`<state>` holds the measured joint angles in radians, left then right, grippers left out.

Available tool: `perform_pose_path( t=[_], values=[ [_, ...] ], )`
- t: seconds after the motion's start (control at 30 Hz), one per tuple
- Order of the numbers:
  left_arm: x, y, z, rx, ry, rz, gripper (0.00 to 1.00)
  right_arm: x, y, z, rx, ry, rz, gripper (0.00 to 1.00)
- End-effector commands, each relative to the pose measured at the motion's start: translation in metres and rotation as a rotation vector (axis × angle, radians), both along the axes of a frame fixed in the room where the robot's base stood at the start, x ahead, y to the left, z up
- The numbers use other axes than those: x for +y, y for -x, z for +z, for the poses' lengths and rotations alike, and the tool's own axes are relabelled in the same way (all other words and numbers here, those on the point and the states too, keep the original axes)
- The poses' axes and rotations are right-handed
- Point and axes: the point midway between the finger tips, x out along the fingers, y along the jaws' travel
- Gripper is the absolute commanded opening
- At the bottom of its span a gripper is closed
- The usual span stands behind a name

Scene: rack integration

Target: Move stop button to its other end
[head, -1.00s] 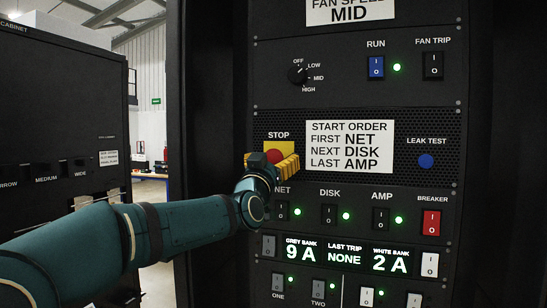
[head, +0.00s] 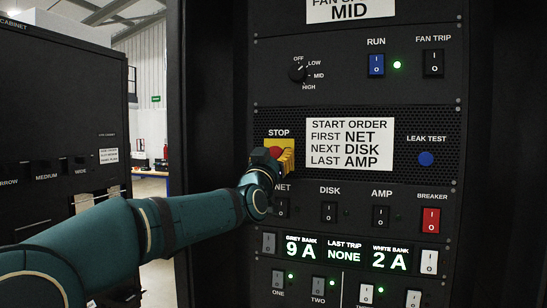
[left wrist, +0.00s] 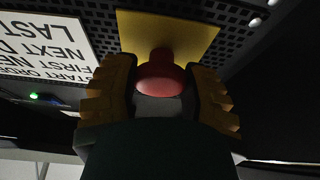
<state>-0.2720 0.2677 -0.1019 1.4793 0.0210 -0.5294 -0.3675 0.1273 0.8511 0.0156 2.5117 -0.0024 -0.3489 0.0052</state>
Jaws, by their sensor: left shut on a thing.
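The red stop button (head: 275,152) sits on a yellow plate (head: 272,144) under the STOP label on the rack panel. My left gripper (head: 284,158) is at the button, its yellow fingers partly covering it in the head view. In the left wrist view the red button (left wrist: 160,78) lies between the two fingers, with the yellow plate (left wrist: 190,30) behind it. The left gripper is shut on the button. How far in the button sits is hard to tell. My right gripper is not in view.
The start order sign (head: 349,145) is just right of the button. The NET switch (head: 282,208), DISK switch (head: 329,212) and AMP switch (head: 380,216) are below, with dark lamps. A red breaker switch (head: 431,220) is at lower right. A dark cabinet (head: 60,110) stands left.

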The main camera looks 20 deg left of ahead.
Motion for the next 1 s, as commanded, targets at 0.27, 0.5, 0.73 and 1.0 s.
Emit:
perform_pose_path(
  t=[0.27, 0.5, 0.73, 1.0],
  values=[
    [0.000, -0.005, 0.000, -0.001, 0.000, 0.000, 0.03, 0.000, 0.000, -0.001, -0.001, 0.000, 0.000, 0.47],
    [0.000, -0.005, 0.000, -0.001, 0.000, 0.000, 0.82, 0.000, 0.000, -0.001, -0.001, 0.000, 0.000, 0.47],
    [0.000, -0.004, 0.000, -0.001, 0.000, 0.000, 0.82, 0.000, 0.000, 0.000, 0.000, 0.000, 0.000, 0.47],
    [0.001, 0.021, -0.009, -0.001, 0.000, 0.000, 0.82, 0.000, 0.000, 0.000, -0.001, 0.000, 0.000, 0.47]
  ],
)
